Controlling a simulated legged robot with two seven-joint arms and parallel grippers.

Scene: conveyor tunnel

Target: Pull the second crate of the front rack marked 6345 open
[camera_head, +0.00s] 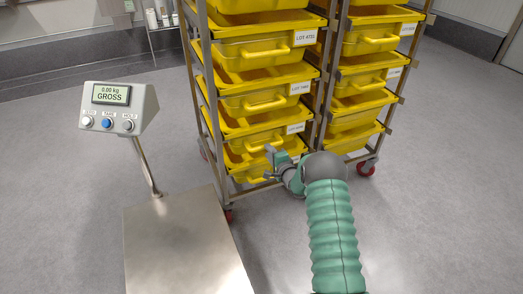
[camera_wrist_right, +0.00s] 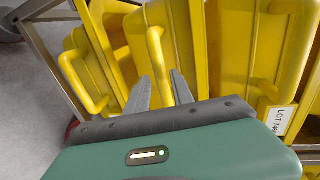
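Yellow crates with front handles are stacked in the front rack (camera_head: 203,78). The upper labels seem to read LOT 47-something (camera_head: 304,37) and LOT 740-something (camera_head: 300,88); the lower label (camera_head: 295,128) is too small to read, and I cannot make out 6345. My right gripper (camera_head: 277,160) is in front of the low crates, partly covering the lowest one (camera_head: 243,172). In the right wrist view, my right gripper (camera_wrist_right: 160,80) has its fingers apart, pointing at a crate handle (camera_wrist_right: 157,55). My left gripper is out of view.
A scale display (camera_head: 118,108) reading 0.00 kg GROSS stands at left on a post above a metal platform (camera_head: 185,245). A second rack of yellow crates (camera_head: 362,88) stands to the right. The grey floor at right (camera_head: 440,200) is clear.

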